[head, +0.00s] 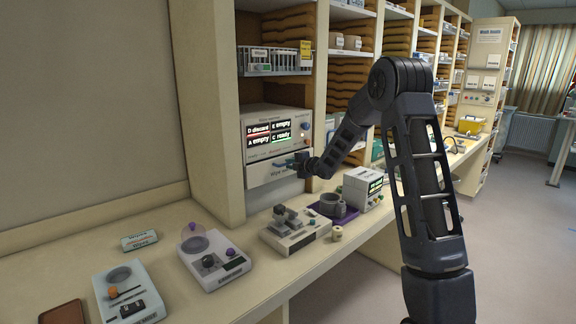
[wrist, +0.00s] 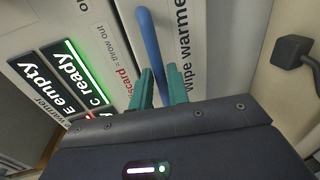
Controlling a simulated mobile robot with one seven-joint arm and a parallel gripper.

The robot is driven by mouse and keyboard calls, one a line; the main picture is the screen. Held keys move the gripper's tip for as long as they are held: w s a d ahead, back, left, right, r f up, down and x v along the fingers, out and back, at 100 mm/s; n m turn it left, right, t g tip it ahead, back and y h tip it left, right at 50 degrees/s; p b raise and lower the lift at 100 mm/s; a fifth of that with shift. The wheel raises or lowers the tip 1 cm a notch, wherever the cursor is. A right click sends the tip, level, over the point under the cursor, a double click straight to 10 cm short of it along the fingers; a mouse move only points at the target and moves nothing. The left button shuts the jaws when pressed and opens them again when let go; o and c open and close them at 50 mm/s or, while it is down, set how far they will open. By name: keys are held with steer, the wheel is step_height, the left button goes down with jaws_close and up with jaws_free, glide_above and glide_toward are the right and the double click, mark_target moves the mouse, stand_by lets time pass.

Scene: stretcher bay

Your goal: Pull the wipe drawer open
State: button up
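The wipe drawer (head: 265,174) is a pale front low in the warmer unit, and it looks closed. In the wrist view its white front (wrist: 205,45) carries "Wipe warmer" lettering. A blue bar handle (wrist: 149,40) runs across it. My gripper (head: 298,164) is at the right part of the drawer front in the head view.
A wire basket (head: 275,62) sits higher. Several devices stand on the counter (head: 215,305) in front, including a small box with a lit screen (head: 358,188).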

steer(key=shift+x, duration=1)
jaws_close()
steer(key=shift+s+d, duration=0.1)
steer(key=f+v, duration=0.3)
steer(key=v, duration=1.3)
steer(key=s+d+f+v, duration=0.1)
steer(key=f+v, duration=0.3)
steer(key=v, duration=1.3)
steer(key=shift+s+d, duration=0.2)
steer(key=shift+s, duration=0.05)
